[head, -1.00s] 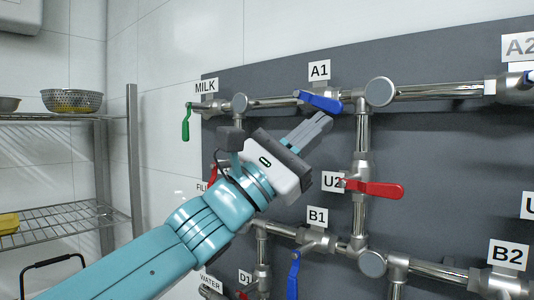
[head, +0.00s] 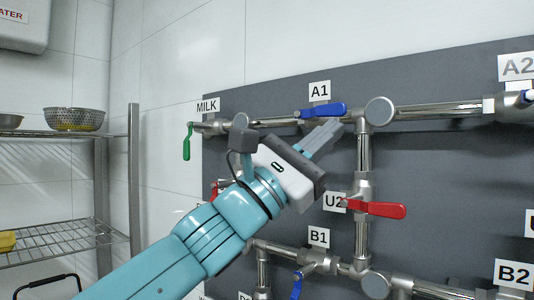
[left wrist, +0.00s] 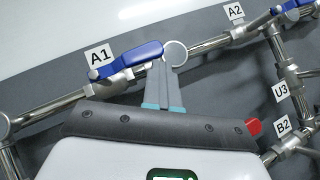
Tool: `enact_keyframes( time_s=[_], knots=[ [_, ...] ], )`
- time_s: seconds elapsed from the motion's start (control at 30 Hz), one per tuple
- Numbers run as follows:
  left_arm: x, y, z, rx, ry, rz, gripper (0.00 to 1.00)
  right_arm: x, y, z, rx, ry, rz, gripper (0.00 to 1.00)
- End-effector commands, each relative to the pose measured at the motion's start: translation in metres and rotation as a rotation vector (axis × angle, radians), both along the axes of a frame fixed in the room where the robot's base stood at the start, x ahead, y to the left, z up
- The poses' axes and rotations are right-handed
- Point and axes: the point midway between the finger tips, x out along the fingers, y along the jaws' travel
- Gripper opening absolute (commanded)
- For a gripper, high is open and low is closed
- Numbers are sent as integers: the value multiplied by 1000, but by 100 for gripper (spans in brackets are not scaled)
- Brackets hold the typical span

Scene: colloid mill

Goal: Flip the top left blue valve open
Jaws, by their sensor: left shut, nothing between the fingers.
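The A1 valve's blue handle (head: 322,110) is at the top left of the panel, under the A1 label (head: 319,91). It lies nearly along the horizontal pipe, its right end slightly raised. My left gripper (head: 336,127) is shut and empty, its fingertips just below the handle's right end. In the left wrist view the blue handle (left wrist: 128,56) runs to the top of the closed fingers (left wrist: 165,72). I cannot tell whether they touch. My right gripper is not in view.
A red U2 handle (head: 375,209) sticks out below right of my gripper. A blue B1 handle (head: 301,283) is lower down, and a green MILK handle (head: 187,142) hangs at left. A metal rack (head: 80,133) stands further left.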

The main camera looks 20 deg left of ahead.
Motion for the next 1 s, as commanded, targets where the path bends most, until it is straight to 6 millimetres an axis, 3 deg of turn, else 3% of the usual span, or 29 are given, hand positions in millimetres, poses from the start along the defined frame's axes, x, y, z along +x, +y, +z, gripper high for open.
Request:
enact_keyframes(
  time_s=[0.2,0.33,0.6,0.8,1.0],
  knots=[
    [-4,1,7,-8,-12,-2,0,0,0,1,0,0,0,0],
    [-4,3,1,-8,-12,-3,0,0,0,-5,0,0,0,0],
    [-2,13,-54,-4,-5,2,0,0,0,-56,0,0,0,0],
    [-36,27,-85,-4,-4,0,0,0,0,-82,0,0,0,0],
    [-56,36,-105,-3,-1,2,0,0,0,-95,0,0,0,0]
  ],
)
